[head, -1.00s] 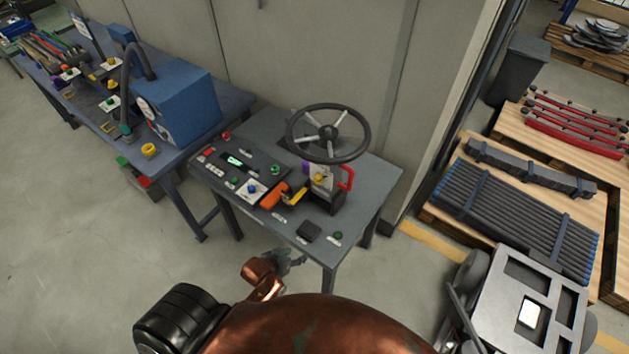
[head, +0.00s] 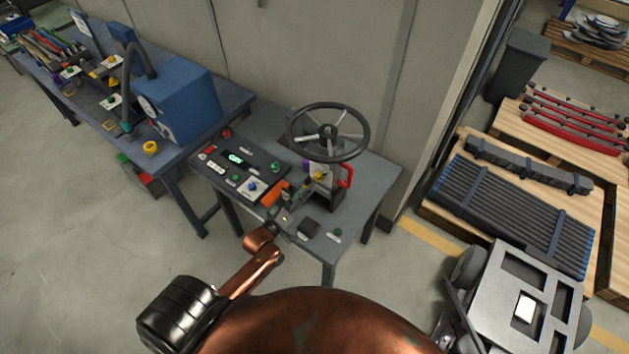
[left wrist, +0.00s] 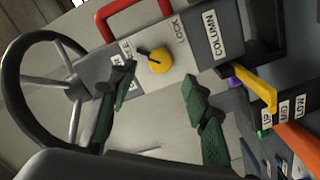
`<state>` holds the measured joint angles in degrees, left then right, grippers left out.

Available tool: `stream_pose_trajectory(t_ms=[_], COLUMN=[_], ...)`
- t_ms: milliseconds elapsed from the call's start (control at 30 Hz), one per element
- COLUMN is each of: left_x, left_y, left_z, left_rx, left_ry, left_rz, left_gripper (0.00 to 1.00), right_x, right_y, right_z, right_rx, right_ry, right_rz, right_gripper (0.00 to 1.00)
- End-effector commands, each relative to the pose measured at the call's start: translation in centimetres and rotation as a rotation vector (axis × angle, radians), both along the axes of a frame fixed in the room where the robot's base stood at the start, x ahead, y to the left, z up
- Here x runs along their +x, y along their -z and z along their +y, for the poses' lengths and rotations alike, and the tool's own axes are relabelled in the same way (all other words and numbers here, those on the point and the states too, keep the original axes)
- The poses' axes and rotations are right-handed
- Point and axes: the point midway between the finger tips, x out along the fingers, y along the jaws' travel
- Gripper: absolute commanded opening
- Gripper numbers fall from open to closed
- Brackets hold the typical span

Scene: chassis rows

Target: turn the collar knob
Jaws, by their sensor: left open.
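A round yellow knob (left wrist: 160,60) with a black pointer sits on a light plate marked LOCK on the steering column, in the left wrist view. I take it for the collar knob; it shows small in the head view (head: 320,176), below the steering wheel (head: 328,132). My left gripper (left wrist: 160,83) is open, its two green-padded fingers apart on either side of the knob in that picture. I see no contact; the gap in depth is hard to tell. In the head view my left gripper (head: 295,200) is in front of the column. My right gripper is not in view.
A red loop handle (left wrist: 133,20) is beside the knob, and a yellow lever (left wrist: 255,88) and an orange part (left wrist: 300,138) are to its right. A button panel (head: 238,165) lies left of the column. A blue machine (head: 178,100) stands on the neighbouring bench.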

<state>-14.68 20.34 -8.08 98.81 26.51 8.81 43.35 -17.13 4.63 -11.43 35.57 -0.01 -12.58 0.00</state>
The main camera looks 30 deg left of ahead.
Motion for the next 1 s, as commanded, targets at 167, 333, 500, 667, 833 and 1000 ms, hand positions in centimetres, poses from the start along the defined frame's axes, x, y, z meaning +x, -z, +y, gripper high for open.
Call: stream_pose_trajectory(t_ms=[167, 333, 500, 667, 833, 1000], left_x=[3.1, 5.1, 5.9, 6.0, 6.0, 6.0], left_y=[-0.2, -0.1, 0.0, 0.0, 0.0, 0.0], left_z=[-0.3, -0.5, -0.6, -0.6, -0.6, -0.6], left_rx=[0.002, 0.003, 0.003, 0.003, 0.003, 0.003], left_ry=[0.001, 0.001, 0.000, 0.000, 0.000, 0.000], left_rz=[-0.001, 0.000, 0.003, 0.003, 0.003, 0.003], left_gripper=[0.44, 0.44, 0.44, 0.44, 0.38, 0.26], right_x=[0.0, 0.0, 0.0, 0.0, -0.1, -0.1], right_y=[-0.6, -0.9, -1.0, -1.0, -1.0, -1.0], right_z=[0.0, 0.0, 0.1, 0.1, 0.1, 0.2], right_rx=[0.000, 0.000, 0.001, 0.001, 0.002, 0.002], right_ry=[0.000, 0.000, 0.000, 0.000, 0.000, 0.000], right_rz=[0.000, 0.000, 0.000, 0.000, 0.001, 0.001], right_gripper=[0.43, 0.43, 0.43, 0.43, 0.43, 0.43])
